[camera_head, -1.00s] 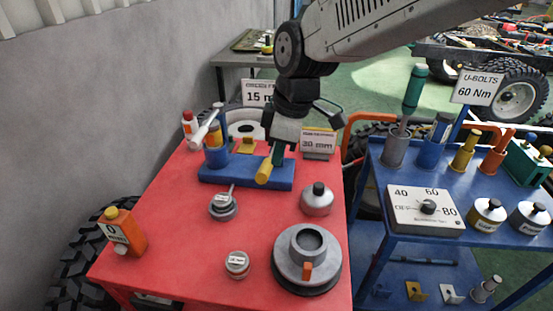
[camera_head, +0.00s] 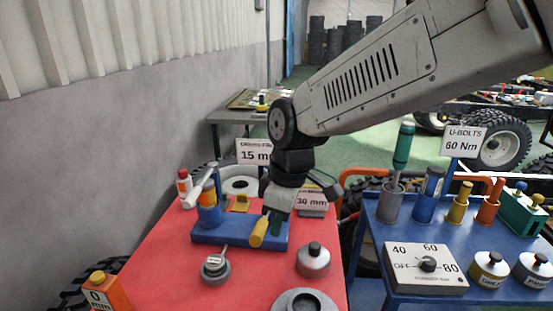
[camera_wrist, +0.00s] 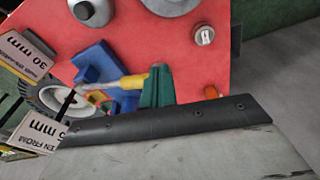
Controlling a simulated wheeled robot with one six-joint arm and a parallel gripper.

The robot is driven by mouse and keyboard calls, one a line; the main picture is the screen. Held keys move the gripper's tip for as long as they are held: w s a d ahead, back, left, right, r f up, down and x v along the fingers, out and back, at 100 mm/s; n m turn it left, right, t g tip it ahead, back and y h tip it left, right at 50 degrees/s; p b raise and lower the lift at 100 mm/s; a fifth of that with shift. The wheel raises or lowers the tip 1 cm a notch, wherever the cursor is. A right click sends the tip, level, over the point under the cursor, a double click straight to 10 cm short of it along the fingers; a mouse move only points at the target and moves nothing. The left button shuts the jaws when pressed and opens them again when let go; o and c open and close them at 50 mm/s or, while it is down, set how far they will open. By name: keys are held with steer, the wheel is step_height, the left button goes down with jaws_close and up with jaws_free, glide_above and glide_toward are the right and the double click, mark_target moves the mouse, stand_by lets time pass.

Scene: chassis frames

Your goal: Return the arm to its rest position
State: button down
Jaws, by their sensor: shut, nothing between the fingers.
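My arm reaches in from the upper right in the head view and bends down at a dark joint. My gripper (camera_head: 276,223) hangs over the far part of the red tabletop (camera_head: 165,250), its green fingers pointing down and shut with nothing held. It is over the right end of a blue block (camera_head: 215,235), just beside a yellow-handled tool (camera_head: 259,231). In the wrist view the green fingers (camera_wrist: 157,88) overlap the yellow handle. I cannot tell whether they touch it.
Sign cards (camera_head: 253,151) stand behind. A blue cart (camera_head: 375,235) with tools stands right, a grey wall (camera_head: 120,170) left.

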steer(key=s+d+r+m, duration=0.1)
steer(key=s+d+m, duration=0.4)
steer(key=d, duration=0.4)
steer(key=s+d+r+m+h, duration=0.1)
steer(key=s+d+r+m, duration=0.1)
steer(key=s+d+m, duration=0.3)
steer(key=s+d+r+m+t, duration=0.1)
steer(key=s+d+m, duration=0.3)
steer(key=s+d, duration=0.4)
steer(key=d, duration=0.4)
steer(key=shift+s+d+r+m+h, duration=0.2)
steer(key=shift+d+r+m+h, duration=0.1)
steer(key=shift+d+m+h, duration=0.1)
steer(key=shift+a, duration=0.15)
